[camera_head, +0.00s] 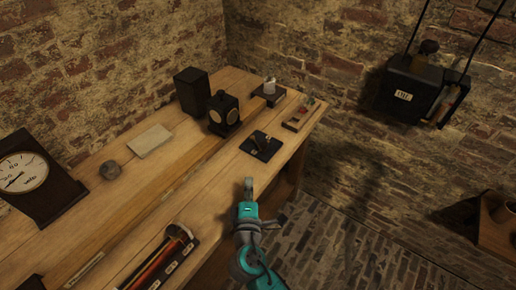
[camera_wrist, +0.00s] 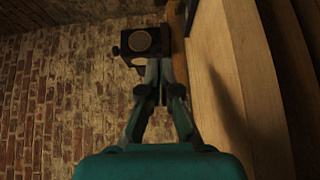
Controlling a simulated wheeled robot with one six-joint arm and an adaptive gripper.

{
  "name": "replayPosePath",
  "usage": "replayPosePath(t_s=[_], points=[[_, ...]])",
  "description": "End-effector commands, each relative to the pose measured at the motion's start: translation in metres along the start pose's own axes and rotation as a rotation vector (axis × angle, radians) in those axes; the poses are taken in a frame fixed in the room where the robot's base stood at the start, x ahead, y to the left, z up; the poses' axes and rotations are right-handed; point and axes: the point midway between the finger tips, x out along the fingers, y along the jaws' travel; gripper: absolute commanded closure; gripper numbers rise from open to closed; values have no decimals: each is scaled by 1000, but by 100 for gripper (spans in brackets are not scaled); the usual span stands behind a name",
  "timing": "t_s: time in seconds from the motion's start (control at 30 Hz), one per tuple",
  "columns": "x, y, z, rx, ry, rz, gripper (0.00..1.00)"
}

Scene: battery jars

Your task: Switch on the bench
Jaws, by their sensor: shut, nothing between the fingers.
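The wooden bench (camera_head: 207,157) runs along the brick wall. A small black plate with an upright brownish lever-like part, perhaps a switch (camera_head: 263,153), lies near its front edge; its position is too small to tell. My gripper (camera_head: 249,181) is shut and empty, at the bench's front edge, nearer the camera than this plate and apart from it. In the wrist view my gripper (camera_wrist: 160,64) points towards a dark block with round pale discs (camera_wrist: 141,41). That block also stands on the bench in the head view (camera_head: 226,114). The black plate cannot be made out in the wrist view.
A coil (camera_head: 165,255) lies near the front. A small tray (camera_head: 298,118) is at the far end. A black box (camera_head: 406,94) hangs right.

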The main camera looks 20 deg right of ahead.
Motion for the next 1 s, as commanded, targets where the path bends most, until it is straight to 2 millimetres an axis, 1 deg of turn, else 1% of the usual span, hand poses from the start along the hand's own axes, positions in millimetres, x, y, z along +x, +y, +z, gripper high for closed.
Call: replayPosePath(t_s=[0.23,0.37,0.47,0.57,0.93,1.0], points=[[0,0,0,1,0,0,100],[6,0,0,1,0,0,100],[18,0,0,3,-2,1,100],[35,1,1,2,-2,1,100],[103,1,1,2,-2,1,100],[110,0,11,1,-4,-1,100]])
